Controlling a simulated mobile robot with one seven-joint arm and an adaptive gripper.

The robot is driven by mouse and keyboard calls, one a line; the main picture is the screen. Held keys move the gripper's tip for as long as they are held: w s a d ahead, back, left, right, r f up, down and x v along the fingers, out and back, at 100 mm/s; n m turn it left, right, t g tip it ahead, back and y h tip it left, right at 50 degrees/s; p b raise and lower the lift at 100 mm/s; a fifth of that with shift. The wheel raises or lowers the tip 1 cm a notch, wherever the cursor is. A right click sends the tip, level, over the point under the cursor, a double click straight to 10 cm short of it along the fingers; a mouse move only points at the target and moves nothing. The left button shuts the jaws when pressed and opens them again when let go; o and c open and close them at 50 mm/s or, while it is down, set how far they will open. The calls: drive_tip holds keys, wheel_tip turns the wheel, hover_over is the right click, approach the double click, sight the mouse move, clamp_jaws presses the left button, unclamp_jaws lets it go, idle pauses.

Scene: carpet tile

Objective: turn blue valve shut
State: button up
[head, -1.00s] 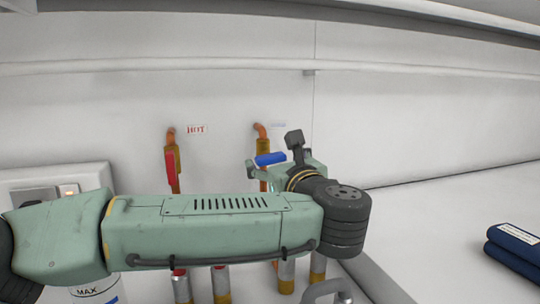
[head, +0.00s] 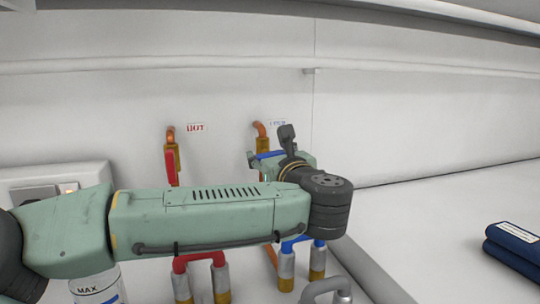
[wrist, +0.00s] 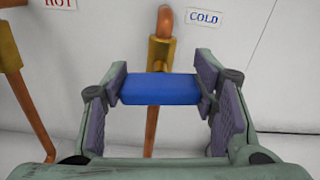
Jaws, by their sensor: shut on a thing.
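The blue valve handle (wrist: 160,89) lies crosswise over the brass valve body (wrist: 160,52) of the copper pipe beside the "COLD" label (wrist: 204,17). My gripper (wrist: 162,88) is shut on this handle, with one pad at each end of it. In the head view, part of the blue handle (head: 269,155) shows behind my gripper (head: 270,161). My wrist and arm hide the lower part of that pipe there.
A red valve handle (head: 171,168) stands upright on the pipe under the "HOT" label (head: 196,127), left of the blue one. Red (head: 199,258) and blue (head: 297,243) pipe fittings stand below my arm. Folded dark-blue cloth (head: 515,249) lies at right on clear white surface.

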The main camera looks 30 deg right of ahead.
drive_tip(key=c, duration=0.5)
drive_tip(key=shift+m+p, duration=0.3)
drive_tip(key=shift+m, duration=0.6)
drive_tip(key=o, duration=1.2)
drive_tip(key=shift+c, duration=0.2)
drive_tip(key=shift+s, duration=0.1)
drive_tip(key=v, duration=1.2)
